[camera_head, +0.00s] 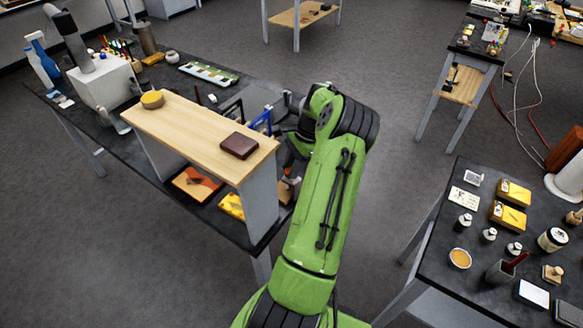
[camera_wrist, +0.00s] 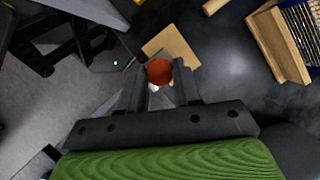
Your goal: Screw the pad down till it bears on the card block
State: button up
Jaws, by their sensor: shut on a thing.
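In the wrist view my gripper (camera_wrist: 157,76) has its two dark fingers on either side of a red-brown round knob (camera_wrist: 160,69) and is shut on it. A flat tan piece (camera_wrist: 178,40) lies just beyond the knob; I cannot tell whether it is the card block. The pad is not distinguishable, so its contact with the block cannot be told. In the head view my green arm reaches over the right end of the dark bench and hides most of the gripper. A blue frame-like piece (camera_head: 262,121) shows beside it.
A wooden tray (camera_wrist: 278,45) is at right in the wrist view. A cluttered dark table (camera_head: 455,280) stands at right.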

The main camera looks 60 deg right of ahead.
jog(key=m, duration=0.2)
jog(key=m+t+h, duration=0.1)
jog(key=m, duration=0.1)
jog(key=shift+s+a+m, duration=0.15)
jog(key=shift+m, duration=0.15)
jog(key=m+h, duration=0.1)
jog(key=m, duration=0.1)
jog(key=m+h+p, duration=0.1)
jog(key=m, duration=0.1)
jog(key=shift+a+r+m+t, duration=0.1)
jog(key=shift+a+m+t, duration=0.05)
jog(key=shift+m+t, duration=0.15)
jog(key=m+h+p, duration=0.1)
jog(key=m, duration=0.1)
jog(key=m+h+p, duration=0.1)
jog(key=m, duration=0.2)
jog(key=shift+a, duration=0.2)
jog(key=shift+a+m+g+h+p, duration=0.1)
jog(key=shift+m+g+h+p, duration=0.45)
jog(key=shift+m, duration=1.85)
jog(key=shift+h, duration=0.35)
jog(key=o, duration=1)
jog(key=shift+o, duration=0.2)
